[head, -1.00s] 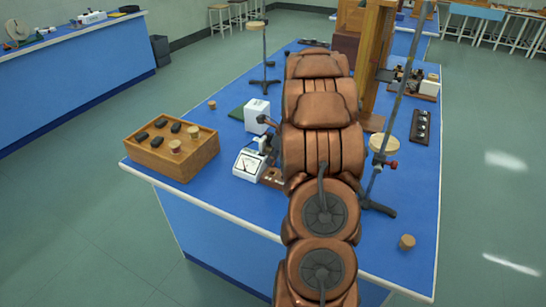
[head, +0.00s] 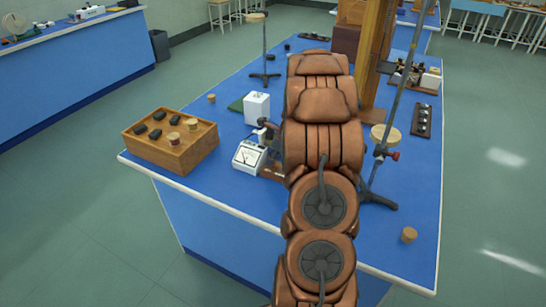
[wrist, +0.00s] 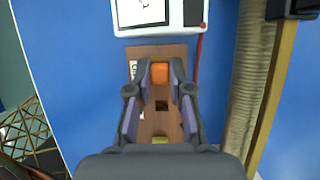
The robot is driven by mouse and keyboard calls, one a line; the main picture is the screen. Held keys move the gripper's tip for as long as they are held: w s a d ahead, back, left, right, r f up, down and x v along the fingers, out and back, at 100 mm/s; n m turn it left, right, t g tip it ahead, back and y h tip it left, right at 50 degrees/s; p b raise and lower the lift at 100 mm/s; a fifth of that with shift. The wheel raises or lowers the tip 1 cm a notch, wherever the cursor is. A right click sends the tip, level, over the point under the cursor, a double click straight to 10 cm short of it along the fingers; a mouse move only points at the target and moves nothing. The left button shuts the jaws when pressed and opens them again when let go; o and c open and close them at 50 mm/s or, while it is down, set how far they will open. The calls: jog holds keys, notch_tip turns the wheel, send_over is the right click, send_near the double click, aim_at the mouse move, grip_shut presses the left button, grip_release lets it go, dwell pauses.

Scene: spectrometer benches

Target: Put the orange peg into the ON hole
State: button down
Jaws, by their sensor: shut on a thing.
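The orange peg (wrist: 160,72) shows as an orange block between my fingertips in the wrist view. My gripper (wrist: 160,76) is shut on it, above the far part of a brown wooden board (wrist: 176,52). A dark square hole (wrist: 161,105) in the board lies nearer my palm, between the fingers. A pale label (wrist: 134,68) at the board's left is partly covered by a finger, so its word cannot be read in full. Whether the peg's lower end is in a hole is hidden. In the head view my arm hides most of the board (head: 272,172).
A white meter (head: 248,156) stands directly beside the board. A white box (head: 257,107) is behind it. A wooden tray (head: 183,163) with dark pieces and corks is on the left. A stand rod (head: 402,90) and a wooden post (head: 374,55) rise right of my arm.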

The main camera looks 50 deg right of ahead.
jog(key=c, duration=1)
grip_release()
jog(key=v, duration=1.2)
